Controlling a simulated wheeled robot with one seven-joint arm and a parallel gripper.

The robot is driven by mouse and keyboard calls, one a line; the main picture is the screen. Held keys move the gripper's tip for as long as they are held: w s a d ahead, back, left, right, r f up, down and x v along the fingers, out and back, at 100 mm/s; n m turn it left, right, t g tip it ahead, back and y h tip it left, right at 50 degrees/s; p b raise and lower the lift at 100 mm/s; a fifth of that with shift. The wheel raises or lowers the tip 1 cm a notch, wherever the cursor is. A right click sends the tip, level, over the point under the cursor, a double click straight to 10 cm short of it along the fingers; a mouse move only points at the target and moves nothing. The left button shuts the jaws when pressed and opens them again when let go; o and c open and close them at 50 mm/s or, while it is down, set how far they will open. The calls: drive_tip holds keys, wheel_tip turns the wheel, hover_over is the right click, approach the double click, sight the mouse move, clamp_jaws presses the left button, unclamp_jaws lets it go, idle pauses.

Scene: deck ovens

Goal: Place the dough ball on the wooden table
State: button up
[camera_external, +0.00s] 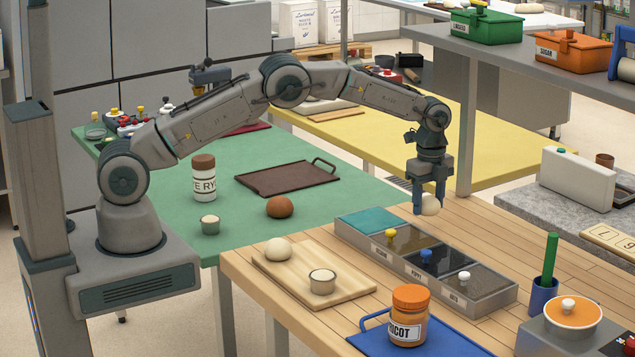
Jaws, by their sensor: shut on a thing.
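My gripper (428,203) is shut on a pale dough ball (431,205), which shows between and beside its fingers. A second pale dough ball (278,249) rests on a light wooden board (346,287) on the same table. I cannot tell exactly how high the held ball is.
The seed box has lidded compartments with knobs. A small cup (322,281), an orange-lidded jar (409,315) on a blue tray (448,336), a blue holder (543,296) and a scale (573,322) stand on the wooden table. A grey shelf post (467,130) stands right of my gripper.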

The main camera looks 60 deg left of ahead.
drive_tip(key=shift+f+p, duration=0.5)
drive_tip(key=shift+f, duration=1.5)
drive_tip(key=o, duration=1)
